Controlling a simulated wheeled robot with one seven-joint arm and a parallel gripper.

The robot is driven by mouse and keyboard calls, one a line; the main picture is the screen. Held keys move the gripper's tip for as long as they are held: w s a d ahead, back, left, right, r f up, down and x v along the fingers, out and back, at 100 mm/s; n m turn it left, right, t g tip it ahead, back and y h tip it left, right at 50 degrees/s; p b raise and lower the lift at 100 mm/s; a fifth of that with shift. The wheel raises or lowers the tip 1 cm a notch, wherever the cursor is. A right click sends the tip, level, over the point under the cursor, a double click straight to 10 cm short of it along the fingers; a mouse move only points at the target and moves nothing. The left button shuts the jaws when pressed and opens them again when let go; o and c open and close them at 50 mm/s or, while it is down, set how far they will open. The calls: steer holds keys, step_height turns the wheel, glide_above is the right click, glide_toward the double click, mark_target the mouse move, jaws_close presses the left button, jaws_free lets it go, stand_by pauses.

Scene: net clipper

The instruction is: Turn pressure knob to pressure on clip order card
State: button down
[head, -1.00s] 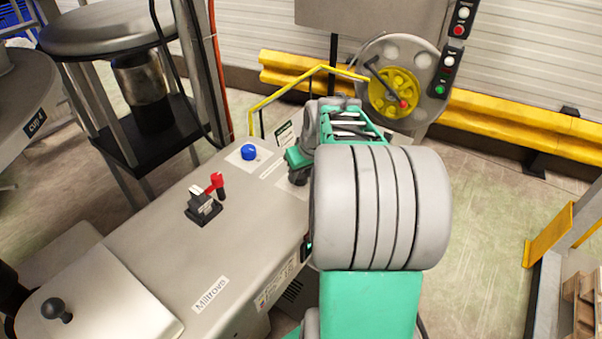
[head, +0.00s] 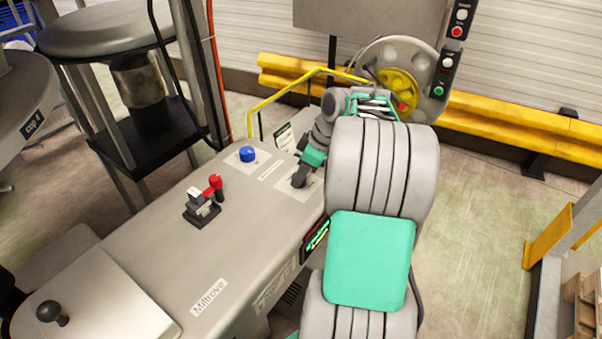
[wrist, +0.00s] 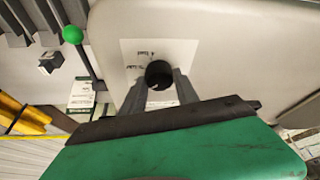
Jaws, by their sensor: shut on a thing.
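The pressure knob (wrist: 159,74) is a dark round knob on a pale label plate (wrist: 190,52) with small markings too blurred to read. My gripper (wrist: 160,88) has a finger on either side of it and is shut on it. In the head view my gripper (head: 300,180) reaches down to the machine top at a plate beside the blue knob, and its fingers hide the dark knob. A white and green card (head: 284,136), likely the clip order card, stands behind the machine's far edge. It also shows in the wrist view (wrist: 82,98), its text unreadable.
A blue knob (head: 247,154) and a red-handled lever (head: 215,183) stand left of my gripper on the machine top (head: 150,235). A yellow rail (head: 290,98) and a wheel with a yellow hub (head: 398,88) are behind. A green-ended lever (wrist: 73,35) shows in the wrist view.

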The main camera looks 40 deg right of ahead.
stand_by(0.3)
steer(key=c, duration=0.9)
jaws_free()
steer(key=v, duration=0.8)
steer(key=shift+w+p, duration=0.1)
steer(key=shift+p, duration=0.25)
